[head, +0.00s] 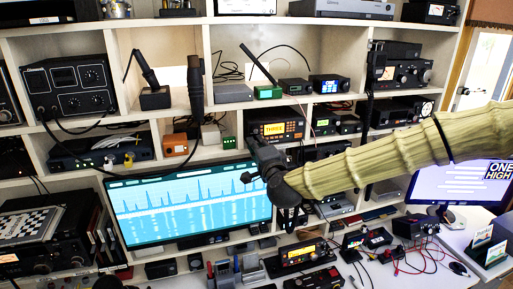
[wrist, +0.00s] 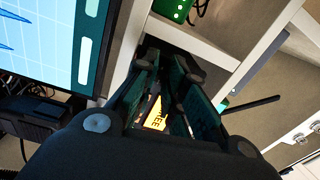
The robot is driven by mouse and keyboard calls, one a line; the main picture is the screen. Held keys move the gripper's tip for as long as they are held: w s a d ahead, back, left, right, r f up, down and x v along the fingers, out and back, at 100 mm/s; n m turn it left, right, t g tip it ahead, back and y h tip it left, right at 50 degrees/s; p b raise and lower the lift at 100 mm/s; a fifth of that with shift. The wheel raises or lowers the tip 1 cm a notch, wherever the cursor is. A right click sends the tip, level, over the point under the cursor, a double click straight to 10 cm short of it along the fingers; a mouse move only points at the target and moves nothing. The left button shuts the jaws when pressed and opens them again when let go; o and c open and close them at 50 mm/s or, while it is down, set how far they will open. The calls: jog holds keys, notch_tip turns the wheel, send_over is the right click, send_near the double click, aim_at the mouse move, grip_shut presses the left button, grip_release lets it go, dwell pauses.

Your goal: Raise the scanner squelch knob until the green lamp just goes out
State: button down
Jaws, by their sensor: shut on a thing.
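The scanner (head: 277,116) is a dark box with a lit orange display (head: 274,129), in a middle cubby above the big monitor in the head view. My gripper (head: 254,145) reaches to the lower left of its front. In the wrist view part of the orange display (wrist: 155,112) shows between my fingers, its lettering cut off. My gripper (wrist: 172,62) is shut at the scanner's front. The knob between the fingertips is hidden, so its turn cannot be read. I cannot make out the scanner's green lamp in either view.
A large monitor (head: 190,208) with a blue trace stands just left of my gripper. White shelf walls (wrist: 205,38) are close around it. A green box (head: 229,142) sits left of the scanner; another radio (head: 325,122) stands to its right. Small devices crowd the bench below.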

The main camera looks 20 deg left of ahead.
jog(key=shift+f+m+b, duration=0.2)
jog(key=shift+m+b, duration=0.2)
jog(key=shift+b, duration=0.15)
jog(key=shift+m+b, duration=2.1)
jog(key=shift+b, duration=0.75)
jog(key=shift+r, duration=0.1)
jog(key=c, duration=1.7)
grip_release()
jog(key=shift+s, duration=0.1)
jog(key=v, duration=1.1)
jog(key=shift+s+d, duration=0.25)
jog(key=shift+s, duration=0.1)
